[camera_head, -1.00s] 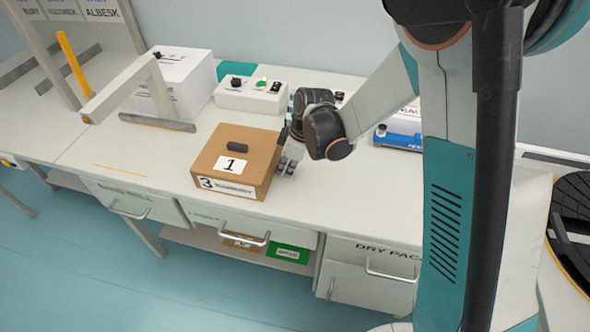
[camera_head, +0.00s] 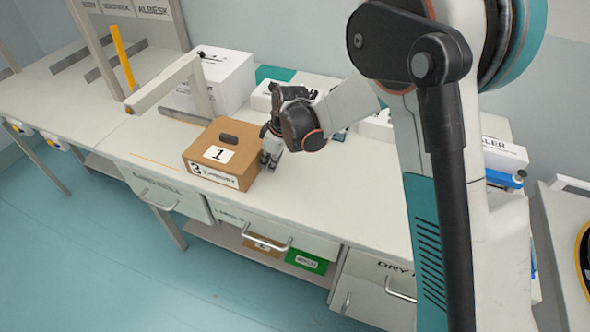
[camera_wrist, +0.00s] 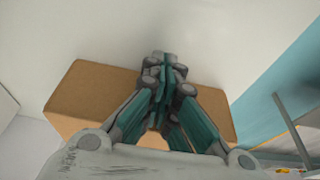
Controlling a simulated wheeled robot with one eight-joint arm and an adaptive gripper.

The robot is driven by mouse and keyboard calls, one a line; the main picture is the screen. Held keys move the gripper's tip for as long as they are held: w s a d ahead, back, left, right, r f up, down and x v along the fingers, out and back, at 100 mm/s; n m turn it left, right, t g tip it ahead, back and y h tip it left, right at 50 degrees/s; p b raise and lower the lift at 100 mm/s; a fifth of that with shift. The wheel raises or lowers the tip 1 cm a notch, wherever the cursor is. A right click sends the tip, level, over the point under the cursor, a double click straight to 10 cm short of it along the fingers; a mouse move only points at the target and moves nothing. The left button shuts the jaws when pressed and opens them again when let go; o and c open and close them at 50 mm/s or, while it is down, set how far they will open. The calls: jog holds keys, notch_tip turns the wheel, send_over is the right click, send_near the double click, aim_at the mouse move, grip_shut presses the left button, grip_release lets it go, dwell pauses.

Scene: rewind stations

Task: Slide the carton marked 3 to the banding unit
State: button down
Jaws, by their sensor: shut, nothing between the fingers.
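The brown carton (camera_head: 215,171) has a "3" on its front label and a "1" on its top label, with a dark patch on top. It sits flat on the bench, just right of the foot of a pale arch-shaped frame (camera_head: 172,86), which looks like the banding unit. My gripper (camera_head: 268,160) is shut and empty, low at the carton's right side. It appears against that side, but exact contact is unclear. In the wrist view the closed fingers (camera_wrist: 160,85) overlap the carton (camera_wrist: 92,92) and hide part of it.
A white box (camera_head: 222,80) stands behind the frame, and a white control box (camera_head: 262,97) is behind the carton. An orange line (camera_head: 155,159) marks the bench left of the carton. A yellow post (camera_head: 122,58) stands farther left. Drawers with handles (camera_head: 268,240) line the bench front.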

jog(key=w+a, duration=0.2)
jog(key=a, duration=0.4)
jog(key=w+a, duration=0.2)
jog(key=a, duration=0.4)
jog(key=w+a+p, duration=0.1)
jog(key=w+a, duration=0.1)
jog(key=a, duration=0.3)
jog(key=shift+w+a, duration=0.2)
jog(key=shift+a, duration=0.2)
